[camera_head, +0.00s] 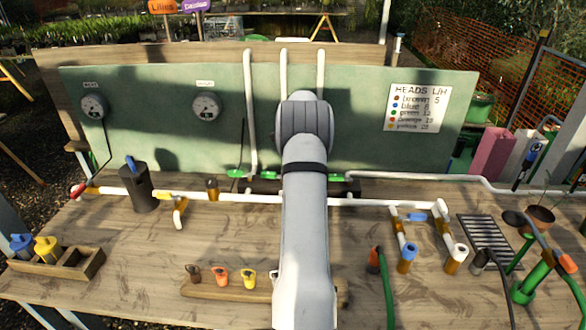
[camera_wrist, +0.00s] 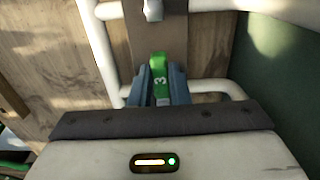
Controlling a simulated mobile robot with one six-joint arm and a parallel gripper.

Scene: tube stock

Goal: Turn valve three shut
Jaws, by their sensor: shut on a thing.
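Valve three's green handle (camera_wrist: 159,62), marked with a white 3, shows in the wrist view between the two blue-grey fingers of my gripper (camera_wrist: 160,84). The fingers are shut on the handle from both sides. In the head view my arm hides the gripper and this handle. Other green handles show there, one left of my arm (camera_head: 236,173) and one just right of it (camera_head: 335,177). They sit by a dark manifold (camera_head: 262,187) at the foot of the white vertical pipes (camera_head: 250,110).
A white pipe (camera_head: 240,197) runs along the bench (camera_head: 130,260), with a black cylinder (camera_head: 138,188) at its left. Two gauges (camera_head: 206,106) and a heads list (camera_head: 420,108) are on the green board. Pipe stubs, a drain grate (camera_head: 485,238) and hoses crowd the right.

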